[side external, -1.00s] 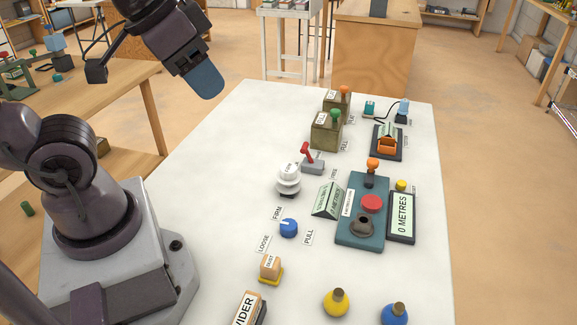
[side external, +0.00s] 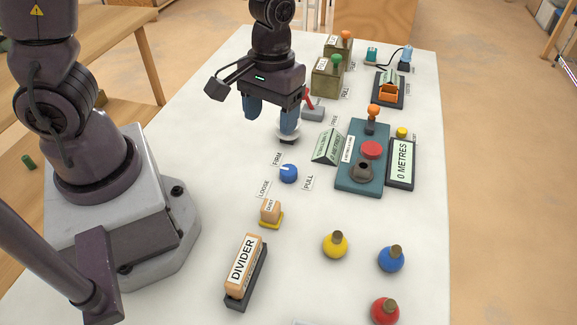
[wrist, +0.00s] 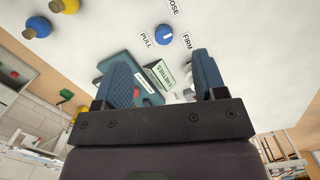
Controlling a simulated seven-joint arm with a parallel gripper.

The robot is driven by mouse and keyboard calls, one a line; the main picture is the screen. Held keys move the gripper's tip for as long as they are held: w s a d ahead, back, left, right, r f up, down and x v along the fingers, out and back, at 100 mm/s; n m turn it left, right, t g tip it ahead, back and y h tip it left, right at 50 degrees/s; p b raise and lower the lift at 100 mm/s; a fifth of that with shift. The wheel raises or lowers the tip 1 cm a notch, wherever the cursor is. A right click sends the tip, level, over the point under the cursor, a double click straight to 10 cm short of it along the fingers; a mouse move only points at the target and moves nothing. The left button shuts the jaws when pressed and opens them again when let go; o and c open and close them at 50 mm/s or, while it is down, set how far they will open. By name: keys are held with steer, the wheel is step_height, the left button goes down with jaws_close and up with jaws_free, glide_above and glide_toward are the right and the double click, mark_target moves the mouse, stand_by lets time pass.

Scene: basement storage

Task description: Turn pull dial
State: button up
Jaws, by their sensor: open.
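The pull dial is a blue knob (side external: 288,173) with a white mark, on the white table between labels reading FIRM, LOOSE and PULL. It also shows at the top of the wrist view (wrist: 165,32). My gripper (side external: 270,125) is open, its two blue fingers pointing down above the table. In the side view it is farther up the table than the dial and not touching it. The fingers (wrist: 165,80) are spread with nothing held between them.
A teal panel (side external: 350,184) with a red button and a 0 METRES display (side external: 401,160) stand right of the dial. A red-handled lever (side external: 311,108) is close to my gripper.

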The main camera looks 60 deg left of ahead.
mark_target(289, 169)
steer(key=w+f+n, duration=0.1)
steer(key=f+n, duration=0.1)
steer(key=f, duration=0.3)
steer(key=w+a+f+n, duration=0.1)
steer(key=f+n, duration=0.1)
steer(key=f, duration=0.4)
steer(key=w+f+n+t, duration=0.1)
steer(key=w+f+n, duration=0.1)
steer(key=f, duration=0.4)
steer(key=shift+w+a+f+y, duration=0.1)
steer(key=shift+a+y, duration=0.25)
steer(key=shift+y, duration=0.05)
steer(key=shift+c, duration=0.3)
steer(key=c, duration=0.9)
